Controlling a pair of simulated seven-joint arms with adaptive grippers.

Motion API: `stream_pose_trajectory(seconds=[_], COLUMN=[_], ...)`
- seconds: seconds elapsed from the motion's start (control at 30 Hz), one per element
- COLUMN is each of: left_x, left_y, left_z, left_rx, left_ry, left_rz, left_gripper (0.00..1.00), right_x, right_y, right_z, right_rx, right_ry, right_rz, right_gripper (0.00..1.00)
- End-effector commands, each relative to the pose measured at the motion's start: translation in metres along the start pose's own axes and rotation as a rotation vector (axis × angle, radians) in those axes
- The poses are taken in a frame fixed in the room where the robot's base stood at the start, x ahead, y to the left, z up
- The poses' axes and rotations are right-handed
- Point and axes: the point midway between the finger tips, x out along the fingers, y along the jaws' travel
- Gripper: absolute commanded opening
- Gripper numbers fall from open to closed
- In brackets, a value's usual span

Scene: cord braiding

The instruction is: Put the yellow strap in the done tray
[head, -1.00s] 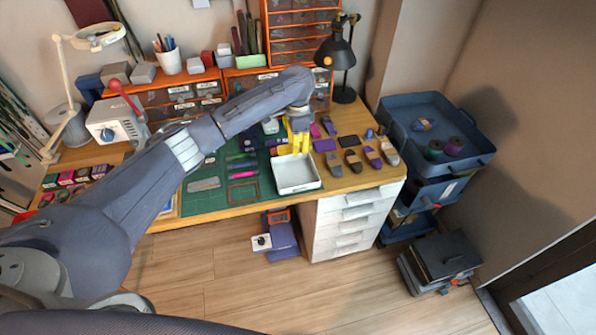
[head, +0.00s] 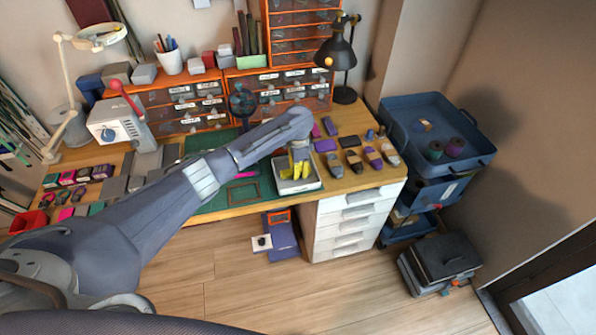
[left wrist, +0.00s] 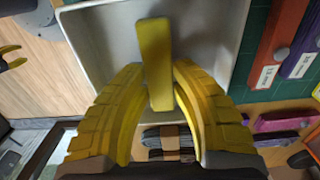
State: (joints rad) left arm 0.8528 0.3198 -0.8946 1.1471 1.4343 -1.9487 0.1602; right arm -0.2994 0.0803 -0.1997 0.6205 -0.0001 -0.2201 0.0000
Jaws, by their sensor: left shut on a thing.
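The yellow strap (left wrist: 155,60) is a short flat bar, seen lengthwise between the yellow fingers of my left gripper (left wrist: 158,92) in the left wrist view. The gripper is shut on it. In the head view my left gripper (head: 298,170) is low over the white tray (head: 308,186), with its fingertips inside the outline of the rim. I cannot tell whether the strap touches the tray floor. The tray also shows in the left wrist view (left wrist: 85,30).
Sandal-like pieces (head: 373,157) lie right of the tray. A green cutting mat (head: 218,200) is on its left. A black lamp (head: 340,55) and orange drawer units (head: 290,90) stand behind. A blue cart (head: 465,150) is beyond the table's right end.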

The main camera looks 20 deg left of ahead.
Motion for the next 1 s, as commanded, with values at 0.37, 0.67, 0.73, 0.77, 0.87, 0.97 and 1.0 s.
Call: stream_pose_trajectory(seconds=[0.37,0.67,0.73,0.77,0.87,0.97,1.0], left_x=[0.0041,0.0067,0.0067,0.0066,0.0066,0.0052,0.0034], left_y=[0.0,0.0001,0.0,0.0,0.0,-0.0002,-0.0003], left_z=[0.0,-0.0001,0.0,-0.0001,0.0,-0.0001,-0.0001], left_rx=[0.0,0.0,0.0,0.0,0.0,0.0,0.001], left_ry=[0.0,0.0,0.0,0.0,0.0,0.001,0.001], left_rz=[0.0,0.0,0.0,0.0,0.0,-0.001,-0.001], left_gripper=[0.02,0.44,0.46,0.46,0.46,0.46,0.46], right_x=[0.0,-0.0001,-0.0001,-0.0001,-0.0001,-0.0001,-0.0001], right_y=[-0.0002,-0.0004,-0.0005,-0.0005,-0.0006,-0.0006,-0.0006], right_z=[0.0003,0.0006,0.0007,0.0007,0.0008,0.0008,0.0009], right_rx=[0.0,0.0,0.0,0.0,0.0,0.0,0.0], right_ry=[0.0,-0.001,-0.001,-0.001,-0.001,-0.001,-0.001], right_rz=[0.0,0.0,-0.001,-0.001,-0.001,-0.001,-0.001], right_gripper=[0.42,0.42,0.42,0.42,0.42,0.42,0.42])
